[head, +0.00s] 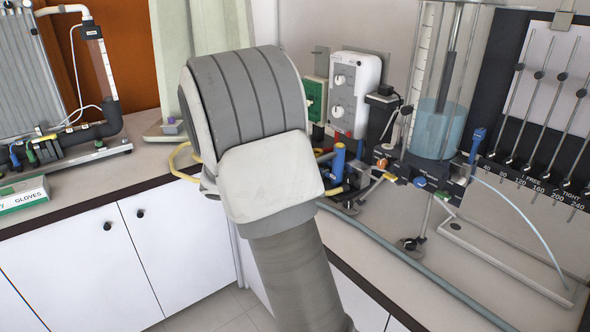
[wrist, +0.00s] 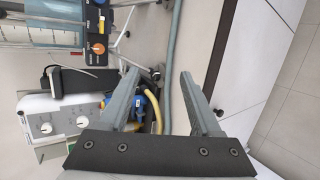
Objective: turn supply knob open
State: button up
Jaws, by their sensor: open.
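My gripper (wrist: 158,74) is open and empty in the wrist view, its two grey fingers apart. In the head view my arm hides it. An orange knob (wrist: 97,49) sits on a dark panel at the upper left of the wrist view, beyond and left of the fingertips. It also shows small in the head view (head: 381,163). A blue knob (head: 420,182) is right of it. A white box (head: 354,95) with round knobs stands behind my arm; it is at the lower left in the wrist view (wrist: 50,122). I cannot tell which knob is the supply knob.
A clear cylinder of blue liquid (head: 437,128) and a gauge board (head: 540,110) stand right of my arm. A blue upright part (head: 338,162) and yellow hose (wrist: 157,112) are close by. A grey hose (head: 415,265) runs along the counter's front.

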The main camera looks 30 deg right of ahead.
aim_at(348, 179)
jog(key=w+d+f+n+t+h, duration=0.1)
jog(key=w+f+h, duration=0.1)
jog(key=w, duration=0.1)
jog(key=w+d+f+n+t+h, duration=0.1)
jog(key=w+d+f+n+h, duration=0.1)
jog(key=w+f, duration=0.1)
jog(key=w+d+f+n+t+h+p, duration=0.1)
jog(key=w+d+f+h, duration=0.1)
jog(key=w, duration=0.3)
jog(key=shift+f, duration=0.65)
jog(key=shift+w+d, duration=0.1)
jog(key=shift+d, duration=0.1)
jog(key=d, duration=0.5)
jog(key=w+d, duration=0.1)
jog(key=d, duration=0.5)
jog(key=d+p, duration=0.1)
jog(key=d, duration=0.5)
jog(key=shift+w, duration=0.15)
jog(key=shift+c, duration=0.2)
grip_shut()
